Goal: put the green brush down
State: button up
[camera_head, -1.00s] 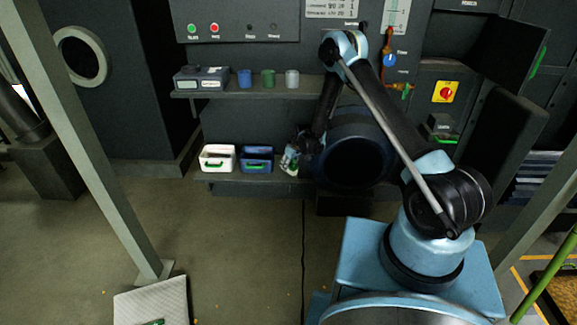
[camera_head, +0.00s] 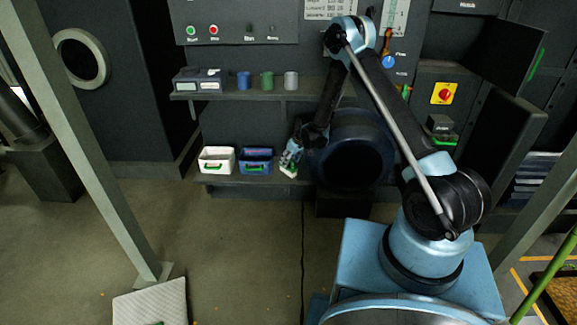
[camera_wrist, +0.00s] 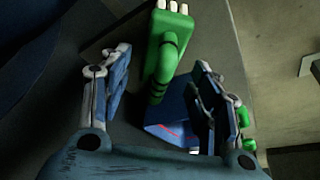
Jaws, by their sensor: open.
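The green brush (camera_wrist: 164,50) has white bristles at the far end and a dark-banded curved handle. It lies between and beyond my gripper's spread fingers in the wrist view, with gaps at both sides. It appears to rest on the grey lower shelf (camera_wrist: 112,55). In the head view the brush (camera_head: 288,170) is a small green and white patch right of the blue bin (camera_head: 256,161). My gripper (camera_wrist: 160,75) is open; in the head view my gripper (camera_head: 291,157) is just above the brush. Its handle's contact with the shelf is hard to see.
A white bin (camera_head: 216,160) stands left of the blue bin. A blue cup (camera_head: 244,80), green cup (camera_head: 267,81) and grey cup (camera_head: 291,80) stand on the upper shelf (camera_head: 230,94). A dark round drum (camera_head: 355,160) stands close right of my gripper.

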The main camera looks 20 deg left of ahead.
jog(key=shift+v, duration=3.4)
